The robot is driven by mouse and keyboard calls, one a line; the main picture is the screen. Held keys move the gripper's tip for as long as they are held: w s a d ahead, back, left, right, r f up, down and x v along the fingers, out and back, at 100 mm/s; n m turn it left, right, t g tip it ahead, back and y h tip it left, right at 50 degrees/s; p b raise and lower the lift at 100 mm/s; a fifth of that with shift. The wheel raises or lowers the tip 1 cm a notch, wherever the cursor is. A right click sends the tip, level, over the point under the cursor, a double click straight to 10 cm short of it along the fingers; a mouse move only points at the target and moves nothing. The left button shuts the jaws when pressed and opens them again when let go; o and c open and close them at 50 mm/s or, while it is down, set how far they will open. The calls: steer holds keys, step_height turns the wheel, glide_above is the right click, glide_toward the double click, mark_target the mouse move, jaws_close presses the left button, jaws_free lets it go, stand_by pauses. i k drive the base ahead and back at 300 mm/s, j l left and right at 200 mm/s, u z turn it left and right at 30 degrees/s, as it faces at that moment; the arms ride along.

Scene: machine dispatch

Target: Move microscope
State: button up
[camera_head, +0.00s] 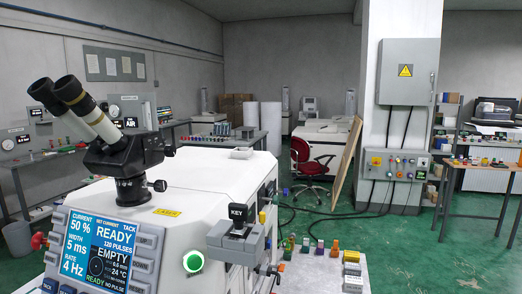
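The microscope (120,160) stands at the left on top of a white machine (205,165). It has two black eyepieces on pale tubes, angled up to the left, and a black body with side knobs. Its short black column meets the machine's top. Its lower optics, if any, are hidden. The machine's front has a blue screen (98,248) reading "READY" and "EMPTY", and a green round button (193,261). A grey block with a black switch and a KEY label (237,213) is on its right side. I see no gripper in this view.
Small coloured parts (306,245) stand on a pale surface (318,275) at lower right of the machine. Behind are a red chair (308,160), a leaning board (345,162), a pillar with an electrical cabinet (407,72) and cables on the green floor. Open floor (410,250) lies at right.

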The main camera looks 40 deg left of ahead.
mark_target(139, 156)
steer(key=i+l+u, duration=0.2)
steer(key=i+l, duration=0.2)
steer(key=l, duration=0.2)
steer(key=i+l+u, duration=0.1)
steer(key=l, duration=0.25)
steer(key=i+u, duration=0.3)
steer(key=u, duration=0.2)
steer(key=i+l+u, duration=0.25)
steer(key=u, duration=0.2)
steer(key=i+l+u, duration=0.3)
steer(key=u, duration=0.2)
steer(key=i+l+u, duration=0.2)
steer(key=l+u, duration=0.25)
steer(key=i+l+u, duration=0.15)
steer(key=l+u, duration=0.2)
steer(key=u, duration=0.15)
steer(key=l+u, duration=0.95)
steer(key=k+l+u, duration=0.1)
steer(key=l+u, duration=0.35)
